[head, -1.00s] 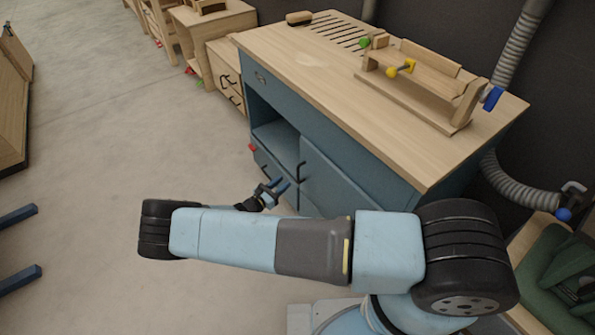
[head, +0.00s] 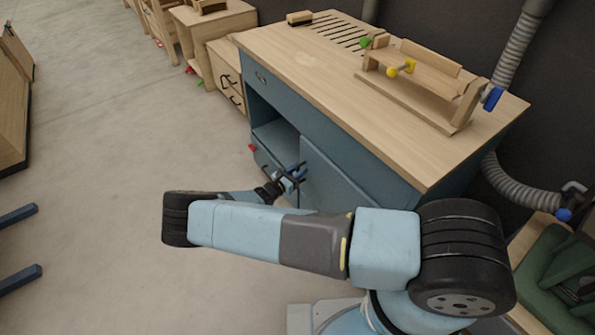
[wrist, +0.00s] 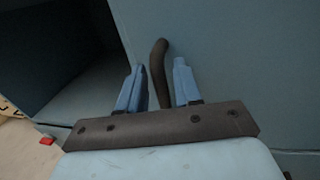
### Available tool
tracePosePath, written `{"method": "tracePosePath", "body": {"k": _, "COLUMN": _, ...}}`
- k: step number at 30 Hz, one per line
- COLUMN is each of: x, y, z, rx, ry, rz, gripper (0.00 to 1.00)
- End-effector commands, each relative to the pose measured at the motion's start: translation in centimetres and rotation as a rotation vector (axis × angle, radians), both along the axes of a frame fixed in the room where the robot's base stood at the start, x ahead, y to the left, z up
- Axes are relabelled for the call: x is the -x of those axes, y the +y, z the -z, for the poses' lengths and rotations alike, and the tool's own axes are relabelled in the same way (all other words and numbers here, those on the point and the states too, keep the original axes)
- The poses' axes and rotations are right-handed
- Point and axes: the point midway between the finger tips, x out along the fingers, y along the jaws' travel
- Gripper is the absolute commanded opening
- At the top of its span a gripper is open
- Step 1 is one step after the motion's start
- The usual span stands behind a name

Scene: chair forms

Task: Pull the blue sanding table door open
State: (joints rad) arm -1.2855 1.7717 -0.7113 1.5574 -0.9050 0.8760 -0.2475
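The blue sanding table (head: 330,122) has a wooden top and an open compartment (head: 276,138) on its front. Its blue door (head: 338,183) is right of that compartment and looks shut. In the wrist view the door (wrist: 245,70) fills the right side, with a dark bar handle (wrist: 158,70) near its left edge. My gripper (head: 297,172) is at the door's left edge. In the wrist view my gripper (wrist: 158,82) is open, its two blue fingers on either side of the handle, with a gap to the right finger. The handle's lower end is hidden behind my gripper.
A wooden jig (head: 425,85) with yellow and blue knobs stands on the tabletop. A grey hose (head: 515,185) runs at the right. A wooden drawer unit (head: 228,75) stands beyond the table. The floor (head: 130,130) to the left is mostly clear.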

Motion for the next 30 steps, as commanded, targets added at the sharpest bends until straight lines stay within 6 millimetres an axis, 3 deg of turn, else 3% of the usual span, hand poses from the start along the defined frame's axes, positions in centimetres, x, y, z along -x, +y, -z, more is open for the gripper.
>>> {"method": "tracePosePath", "body": {"k": 11, "x": 0.04, "y": 0.04, "z": 0.01, "rx": 0.000, "ry": 0.000, "rz": 0.000, "gripper": 0.00}}
{"method": "tracePosePath", "body": {"k": 30, "x": 0.63, "y": 0.82, "z": 0.02, "rx": 0.001, "ry": 0.001, "rz": -0.021, "gripper": 0.00}}
